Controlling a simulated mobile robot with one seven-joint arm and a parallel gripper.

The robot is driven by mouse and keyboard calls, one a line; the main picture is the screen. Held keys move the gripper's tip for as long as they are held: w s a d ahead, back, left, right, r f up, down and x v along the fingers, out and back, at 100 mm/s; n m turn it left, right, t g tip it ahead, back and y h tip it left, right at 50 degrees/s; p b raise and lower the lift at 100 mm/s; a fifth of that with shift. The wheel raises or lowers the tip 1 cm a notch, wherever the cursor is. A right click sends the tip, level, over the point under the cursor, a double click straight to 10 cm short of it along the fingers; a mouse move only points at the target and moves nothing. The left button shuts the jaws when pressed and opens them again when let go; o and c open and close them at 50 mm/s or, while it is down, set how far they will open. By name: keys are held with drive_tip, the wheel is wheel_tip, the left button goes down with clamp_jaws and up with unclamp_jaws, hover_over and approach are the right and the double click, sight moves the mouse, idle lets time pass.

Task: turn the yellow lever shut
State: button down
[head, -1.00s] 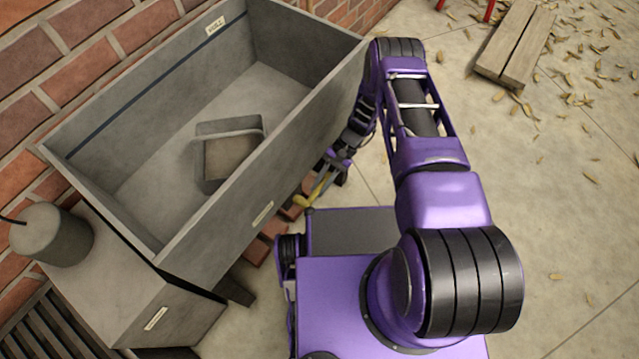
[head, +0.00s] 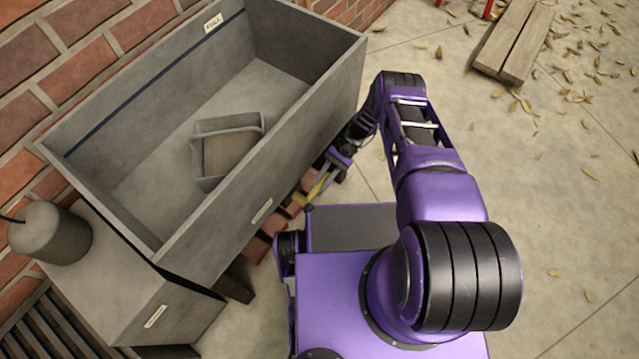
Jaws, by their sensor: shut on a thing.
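The yellow lever (head: 317,190) sticks out low beside the front wall of the grey trough (head: 205,230), above some red bricks. The fingertips are small here and partly hidden by the gripper's own body, and what the lever is mounted on is hard to make out.
A box-shaped scoop or bin (head: 228,150) lies inside the trough. A grey cylinder (head: 50,234) stands on the block at left. A wooden bench (head: 514,42) stands at the upper right. The concrete floor at right is open, with scattered leaves.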

drive_tip(key=c, duration=0.8)
unclamp_jaws()
drive_tip(key=shift+f, duration=0.1)
drive_tip(key=shift+o, duration=0.2)
drive_tip(key=v, duration=1.2)
drive_tip(key=shift+s, duration=0.1)
